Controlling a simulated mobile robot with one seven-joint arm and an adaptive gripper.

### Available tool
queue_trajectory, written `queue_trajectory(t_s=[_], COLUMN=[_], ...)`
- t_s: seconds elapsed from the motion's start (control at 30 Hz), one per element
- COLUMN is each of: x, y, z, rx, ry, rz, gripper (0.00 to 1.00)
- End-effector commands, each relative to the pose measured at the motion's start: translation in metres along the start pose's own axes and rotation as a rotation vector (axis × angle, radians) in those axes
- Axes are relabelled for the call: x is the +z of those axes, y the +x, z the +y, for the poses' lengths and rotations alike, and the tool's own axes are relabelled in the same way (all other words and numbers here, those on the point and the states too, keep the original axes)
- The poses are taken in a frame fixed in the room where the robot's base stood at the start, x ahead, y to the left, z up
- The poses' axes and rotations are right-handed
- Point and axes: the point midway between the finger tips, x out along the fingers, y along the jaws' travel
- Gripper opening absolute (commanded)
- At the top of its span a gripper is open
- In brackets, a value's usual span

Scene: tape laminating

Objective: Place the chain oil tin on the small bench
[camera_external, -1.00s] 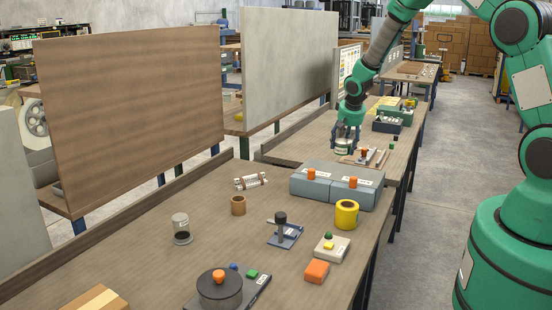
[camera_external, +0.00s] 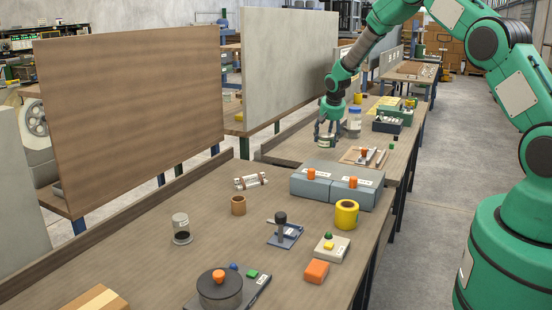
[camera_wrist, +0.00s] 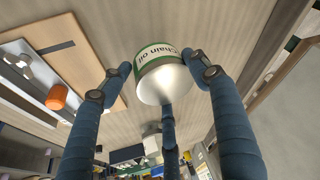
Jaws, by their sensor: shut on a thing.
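The chain oil tin (camera_external: 325,141) is a small white and green tin in my gripper (camera_external: 327,134). In the wrist view the tin (camera_wrist: 157,80) shows its "chain oil" label, with blue fingers around it. My gripper is shut on it. It is over the left part of the smaller bench (camera_external: 290,149), beyond the near bench. I cannot tell whether the tin's base touches the bench top.
A jar with a blue lid (camera_external: 354,122) stands just right of my gripper. A wooden board (camera_external: 352,160) with parts on it lies nearer, to the right. Grey boxes (camera_external: 311,186) stand on the near bench. The smaller bench's left part is clear.

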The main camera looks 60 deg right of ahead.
Motion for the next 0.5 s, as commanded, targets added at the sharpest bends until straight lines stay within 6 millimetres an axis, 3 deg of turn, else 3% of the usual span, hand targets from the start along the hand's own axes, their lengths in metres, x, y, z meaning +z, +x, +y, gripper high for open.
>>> queue_trajectory(t_s=[0.23, 0.5], x=[-0.022, -0.026], y=[0.011, 0.013], z=[-0.008, -0.009], rx=[0.000, 0.000], ry=[0.001, 0.000], rz=[0.000, 0.001], gripper=[0.28, 0.28])
